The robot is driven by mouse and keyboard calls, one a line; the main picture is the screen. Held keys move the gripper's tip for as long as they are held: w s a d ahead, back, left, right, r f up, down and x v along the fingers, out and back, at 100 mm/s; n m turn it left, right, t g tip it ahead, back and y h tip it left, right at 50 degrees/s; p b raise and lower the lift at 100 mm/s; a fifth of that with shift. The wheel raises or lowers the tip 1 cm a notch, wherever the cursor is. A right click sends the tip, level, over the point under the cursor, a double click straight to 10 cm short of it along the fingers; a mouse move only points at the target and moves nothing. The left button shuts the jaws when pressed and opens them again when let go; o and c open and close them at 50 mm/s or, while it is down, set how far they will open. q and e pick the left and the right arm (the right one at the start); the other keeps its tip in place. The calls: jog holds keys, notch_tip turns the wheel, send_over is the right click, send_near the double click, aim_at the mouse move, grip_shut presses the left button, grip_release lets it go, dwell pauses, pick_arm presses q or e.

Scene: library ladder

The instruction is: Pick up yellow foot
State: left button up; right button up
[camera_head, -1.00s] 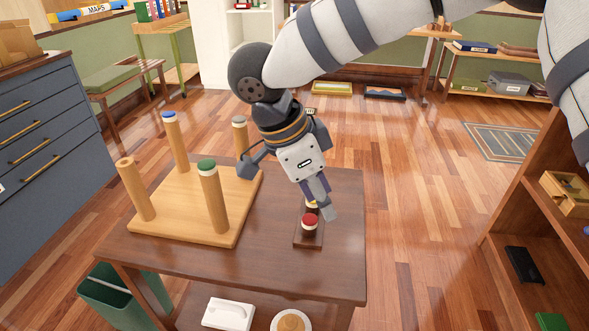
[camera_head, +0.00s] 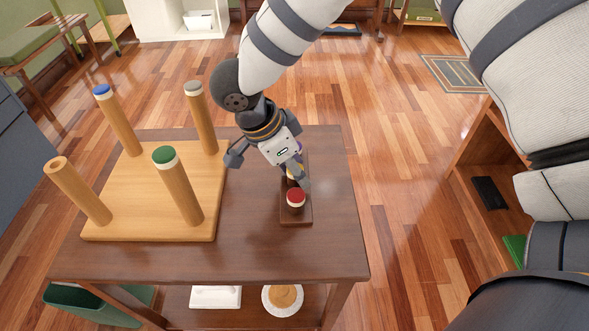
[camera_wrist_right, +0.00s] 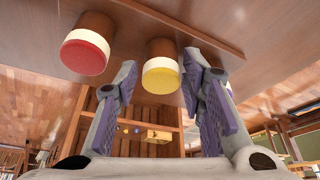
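The yellow foot (camera_wrist_right: 160,75), a short brown peg with a cream band and yellow end, stands on a dark wooden holder (camera_head: 296,220). In the head view my gripper largely hides it. My right gripper (camera_head: 297,172) is low over the holder. A red foot (camera_head: 296,198) stands on the same holder, also in the wrist view (camera_wrist_right: 85,50), outside the fingers. My left gripper is not in view.
An upturned wooden base (camera_head: 150,228) with several upright legs stands on the left of the table (camera_head: 250,255). Legs end in blue, grey and green (camera_head: 164,156); the front left one is bare. The table's right side is clear. A shelf unit stands at the right.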

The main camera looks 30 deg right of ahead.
jog(key=c, duration=0.5)
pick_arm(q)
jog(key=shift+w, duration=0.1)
pick_arm(e)
jog(key=shift+r, duration=0.15)
notch_tip(320, 180, up, 3)
jog(key=shift+w+f, duration=0.15)
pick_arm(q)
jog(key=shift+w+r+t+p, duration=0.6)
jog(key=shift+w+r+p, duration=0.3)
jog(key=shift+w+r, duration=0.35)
pick_arm(e)
jog(key=s+a+r, duration=0.9)
jog(key=a+r, duration=0.1)
jog(key=a, duration=0.1)
